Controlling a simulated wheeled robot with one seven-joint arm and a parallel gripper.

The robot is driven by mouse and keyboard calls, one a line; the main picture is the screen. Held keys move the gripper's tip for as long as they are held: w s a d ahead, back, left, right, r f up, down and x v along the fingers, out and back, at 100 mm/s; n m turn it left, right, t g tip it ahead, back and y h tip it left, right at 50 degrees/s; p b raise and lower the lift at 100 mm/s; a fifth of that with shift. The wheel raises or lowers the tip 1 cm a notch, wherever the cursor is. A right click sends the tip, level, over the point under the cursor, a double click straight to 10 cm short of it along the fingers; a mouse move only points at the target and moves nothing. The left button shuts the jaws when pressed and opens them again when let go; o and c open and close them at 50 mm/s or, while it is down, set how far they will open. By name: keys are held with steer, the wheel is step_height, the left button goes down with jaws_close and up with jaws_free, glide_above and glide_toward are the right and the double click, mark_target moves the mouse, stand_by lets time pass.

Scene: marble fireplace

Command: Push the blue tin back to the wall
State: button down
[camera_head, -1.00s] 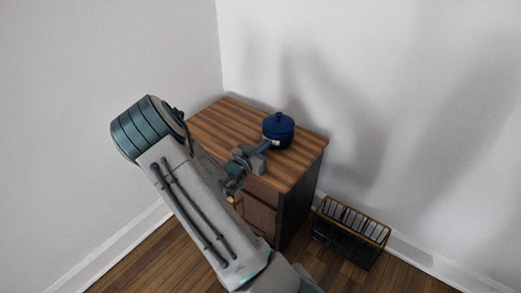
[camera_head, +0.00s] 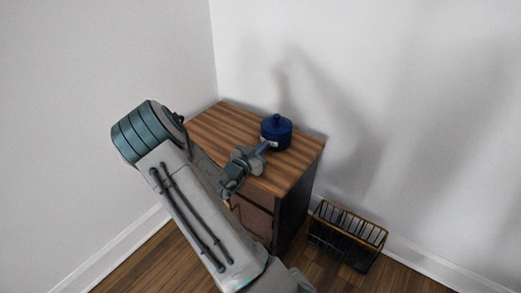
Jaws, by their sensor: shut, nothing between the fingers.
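The blue tin (camera_head: 277,131), round with a knobbed lid and a small pale label low on its front, stands upright on the striped wooden top of a cabinet (camera_head: 222,120). It is toward the back right of that top, near the wall (camera_head: 330,60). My gripper (camera_head: 264,147) is shut and empty, with its tips at the tin's front left side. The tips look to be touching the tin or very close to it; I cannot tell which. Any gap between the tin and the wall is hard to judge.
A black basket (camera_head: 345,235) with a gold rim stands on the wooden floor to the right of the cabinet, by the wall. The left part of the cabinet top is bare. Two walls meet in a corner behind the cabinet.

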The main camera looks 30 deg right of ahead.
steer(key=shift+x, duration=0.8)
steer(key=shift+a, duration=0.15)
steer(key=shift+v, duration=1.6)
steer(key=shift+s, duration=0.1)
steer(key=p+v, duration=0.2)
steer(key=v, duration=1.2)
